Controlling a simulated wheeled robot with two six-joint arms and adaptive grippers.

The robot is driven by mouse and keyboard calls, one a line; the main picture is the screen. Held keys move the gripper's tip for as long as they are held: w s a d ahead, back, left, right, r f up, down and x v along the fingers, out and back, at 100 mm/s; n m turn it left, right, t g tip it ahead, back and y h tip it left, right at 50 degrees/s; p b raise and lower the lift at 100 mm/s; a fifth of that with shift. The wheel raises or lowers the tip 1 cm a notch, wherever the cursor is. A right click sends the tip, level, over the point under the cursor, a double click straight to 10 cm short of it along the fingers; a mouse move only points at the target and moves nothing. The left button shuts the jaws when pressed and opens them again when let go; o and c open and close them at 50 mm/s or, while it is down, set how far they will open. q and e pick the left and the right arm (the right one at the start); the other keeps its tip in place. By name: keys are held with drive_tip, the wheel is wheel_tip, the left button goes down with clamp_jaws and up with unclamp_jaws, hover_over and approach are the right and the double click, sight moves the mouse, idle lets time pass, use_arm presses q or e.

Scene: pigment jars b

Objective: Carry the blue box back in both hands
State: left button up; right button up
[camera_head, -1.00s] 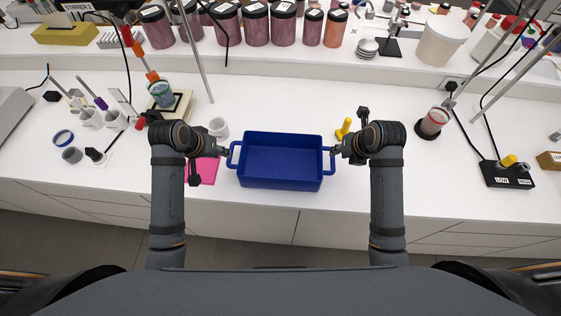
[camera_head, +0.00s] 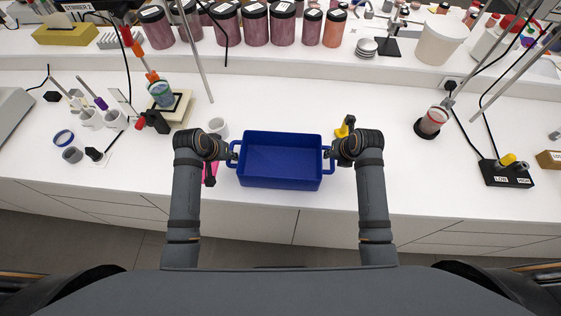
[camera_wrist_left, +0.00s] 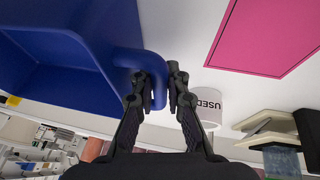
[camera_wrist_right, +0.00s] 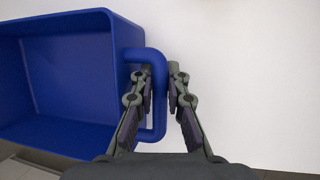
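The blue box (camera_head: 282,183) is an open, empty bin standing upright on the white counter, with a loop handle at each end. My left gripper (camera_head: 235,155) is at its left handle. In the left wrist view, the fingers (camera_wrist_left: 157,78) stand on either side of the handle bar (camera_wrist_left: 155,62). My right gripper (camera_head: 332,153) is at the right handle. In the right wrist view, its fingers (camera_wrist_right: 161,72) also straddle the handle bar (camera_wrist_right: 160,122). Both sets of fingertips are close to the bars; whether they press on them is unclear.
A pink sheet (camera_wrist_left: 262,35) lies near my left gripper, with a white cup (camera_head: 218,127) behind it. A yellow item (camera_head: 343,128) stands behind my right gripper. Jars and stands fill the back. The counter (camera_head: 290,100) just behind the box is clear.

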use_arm(q)
drive_tip(key=shift+a, duration=0.1)
clamp_jaws()
use_arm(e)
clamp_jaws()
